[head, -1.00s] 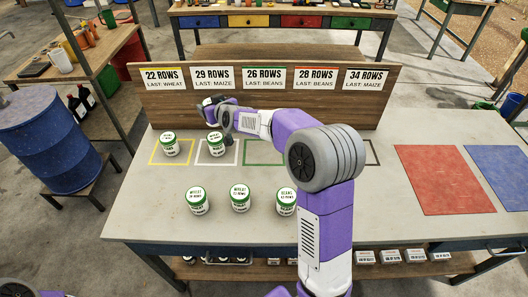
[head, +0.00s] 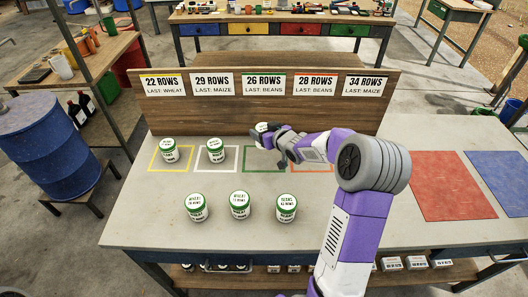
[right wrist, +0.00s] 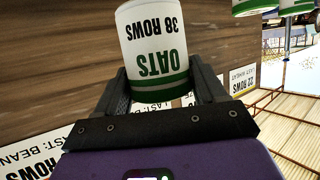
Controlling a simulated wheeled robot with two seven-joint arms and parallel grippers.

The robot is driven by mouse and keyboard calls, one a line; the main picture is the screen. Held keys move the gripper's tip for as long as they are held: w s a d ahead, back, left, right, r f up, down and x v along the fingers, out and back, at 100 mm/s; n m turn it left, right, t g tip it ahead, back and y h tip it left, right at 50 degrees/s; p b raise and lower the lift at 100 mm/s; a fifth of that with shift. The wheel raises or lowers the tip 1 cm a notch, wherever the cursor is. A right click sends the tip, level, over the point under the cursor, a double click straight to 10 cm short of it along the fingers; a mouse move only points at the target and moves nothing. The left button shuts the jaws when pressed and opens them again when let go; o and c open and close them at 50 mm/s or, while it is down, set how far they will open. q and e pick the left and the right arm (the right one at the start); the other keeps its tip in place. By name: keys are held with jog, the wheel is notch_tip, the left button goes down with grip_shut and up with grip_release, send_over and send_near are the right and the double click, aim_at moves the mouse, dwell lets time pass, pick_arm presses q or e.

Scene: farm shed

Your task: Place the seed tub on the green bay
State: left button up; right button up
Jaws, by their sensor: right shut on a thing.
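My right gripper (head: 277,138) is shut on a white tub with green bands (head: 263,127). In the right wrist view this tub (right wrist: 157,45) reads "OATS 38 ROWS" and sits between the fingers. In the head view it is above the back part of the green bay (head: 246,160), in front of the backboard. The gripper and forearm hide part of the bay, and no tub shows standing in its visible part. My left gripper is not in view.
One tub (head: 169,150) stands in the yellow bay and another (head: 215,151) in the white bay. Three tubs stand in a front row, including a beans tub (head: 287,208). The backboard (head: 200,118) carries row signs. Red (head: 452,185) and blue (head: 503,177) mats lie clear at right.

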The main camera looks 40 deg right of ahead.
notch_tip(320, 180, down, 8)
jog(key=shift+r+b, duration=0.25)
jog(key=shift+b, duration=0.85)
jog(key=shift+r, duration=0.1)
jog(key=shift+f, duration=0.25)
jog(key=o, duration=1.1)
jog(key=shift+o, duration=0.2)
jog(key=shift+r, duration=0.2)
jog(key=shift+s+r, duration=0.2)
jog(key=p+v, duration=0.2)
jog(key=v, duration=0.9)
jog(key=shift+s, duration=0.3)
